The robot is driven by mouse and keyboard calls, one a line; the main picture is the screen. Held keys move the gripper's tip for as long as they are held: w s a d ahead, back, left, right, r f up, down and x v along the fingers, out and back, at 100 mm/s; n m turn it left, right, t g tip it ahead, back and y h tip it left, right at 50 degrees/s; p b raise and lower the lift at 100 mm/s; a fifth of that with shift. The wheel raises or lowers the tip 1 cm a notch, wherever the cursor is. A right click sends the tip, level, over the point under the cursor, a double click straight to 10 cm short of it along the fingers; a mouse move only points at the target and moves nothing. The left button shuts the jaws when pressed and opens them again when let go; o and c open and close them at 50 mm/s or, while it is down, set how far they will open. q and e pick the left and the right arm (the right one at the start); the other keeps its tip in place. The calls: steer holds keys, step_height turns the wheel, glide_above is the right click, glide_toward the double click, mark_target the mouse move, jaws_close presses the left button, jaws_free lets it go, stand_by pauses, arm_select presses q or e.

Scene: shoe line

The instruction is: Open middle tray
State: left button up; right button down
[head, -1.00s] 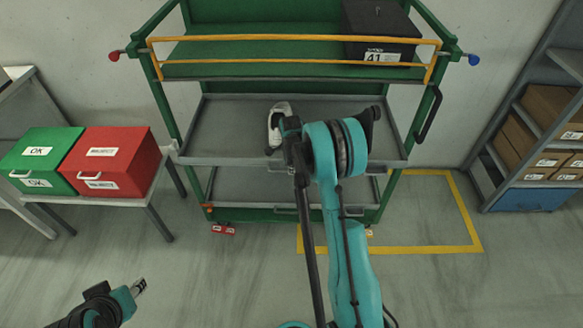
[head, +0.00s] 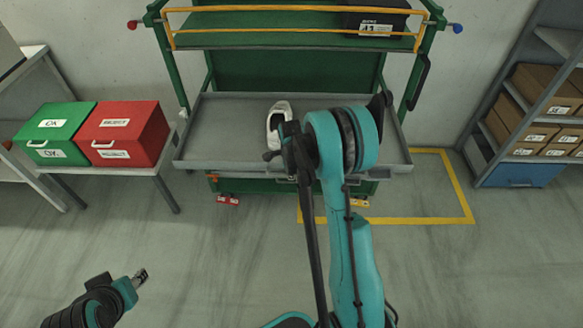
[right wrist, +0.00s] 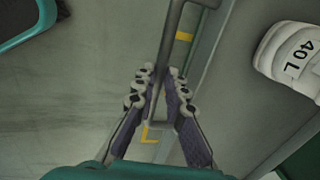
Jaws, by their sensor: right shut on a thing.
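The grey middle tray (head: 225,125) of the green cart sticks out toward me, past the upper shelf. A white shoe (head: 278,112) lies in it; its side reads "40 L" in the right wrist view (right wrist: 294,52). My right gripper (right wrist: 160,88) has its fingers on both sides of the tray's handle bar (right wrist: 170,45) and is shut on it. In the head view my right arm hides the fingers and handle. My left gripper (head: 140,277) is at the lower left, away from the cart; its fingers are too small to read.
A black box (head: 375,22) marked 41 sits on the upper shelf (head: 215,22) behind an orange rail. Green (head: 50,130) and red (head: 122,135) boxes stand on a side table at left. A shelf with cartons (head: 540,100) is at right. The floor before the cart is clear.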

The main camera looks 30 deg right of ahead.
steer(key=shift+s+a, duration=0.2)
steer(key=shift+s, duration=0.05)
steer(key=c, duration=1.6)
jaws_free()
steer(key=r, duration=0.4)
steer(key=s+r, duration=0.1)
steer(key=r, duration=0.3)
steer(key=s+a+r, duration=0.1)
steer(key=r, duration=0.2)
steer(key=shift+r, duration=0.4)
